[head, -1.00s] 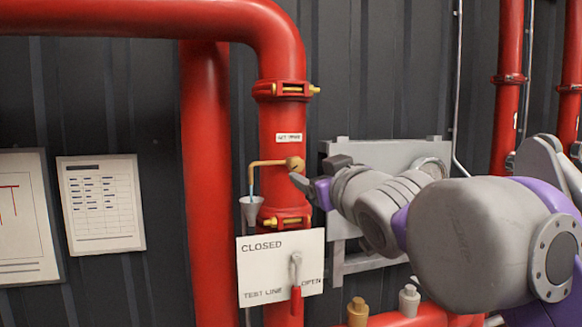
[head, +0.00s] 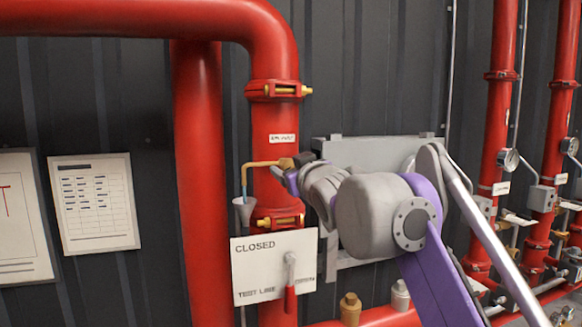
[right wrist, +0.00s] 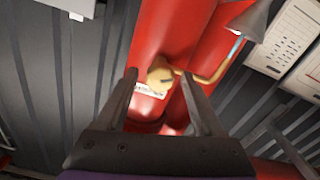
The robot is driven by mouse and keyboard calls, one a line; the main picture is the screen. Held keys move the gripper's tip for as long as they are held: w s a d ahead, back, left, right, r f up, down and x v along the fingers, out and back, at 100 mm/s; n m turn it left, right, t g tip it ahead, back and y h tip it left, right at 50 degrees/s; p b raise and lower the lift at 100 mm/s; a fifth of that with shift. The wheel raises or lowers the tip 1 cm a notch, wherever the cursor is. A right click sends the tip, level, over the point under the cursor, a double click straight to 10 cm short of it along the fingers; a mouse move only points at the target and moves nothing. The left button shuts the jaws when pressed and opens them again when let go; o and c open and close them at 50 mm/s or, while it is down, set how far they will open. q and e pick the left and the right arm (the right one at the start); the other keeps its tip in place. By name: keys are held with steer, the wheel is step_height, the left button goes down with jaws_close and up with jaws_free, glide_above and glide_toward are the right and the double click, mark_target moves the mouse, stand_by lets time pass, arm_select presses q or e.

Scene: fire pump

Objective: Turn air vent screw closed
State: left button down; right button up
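The air vent screw (right wrist: 160,76) is a brass knob on the front of the red vertical pipe (head: 281,190). A thin brass tube (head: 258,164) runs left from it and bends down over a grey funnel (head: 244,207). A small white label (head: 283,138) is on the pipe above. My right gripper (head: 295,168) is at the screw in the head view and partly hides it. In the right wrist view my right gripper (right wrist: 160,82) is open, with one finger on each side of the screw. Contact with the screw cannot be told. My left gripper is not in view.
A white sign (head: 272,268) reading CLOSED, TEST LINE and OPEN, with a red-handled lever (head: 290,290), is below. A grey panel (head: 365,150) stands behind my right arm. Papers (head: 95,203) hang at left. More red pipes with gauges (head: 508,159) stand at right.

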jaws_close()
stand_by(0.3)
steer(key=m, duration=0.5)
steer(key=shift+m, duration=0.4)
steer(key=m, duration=0.6)
steer(key=shift+d, duration=0.1)
steer(key=m, duration=0.6)
steer(key=shift+f+m+b, duration=0.1)
steer(key=shift+m+b, duration=0.2)
steer(key=m, duration=0.5)
steer(key=shift+m, duration=0.3)
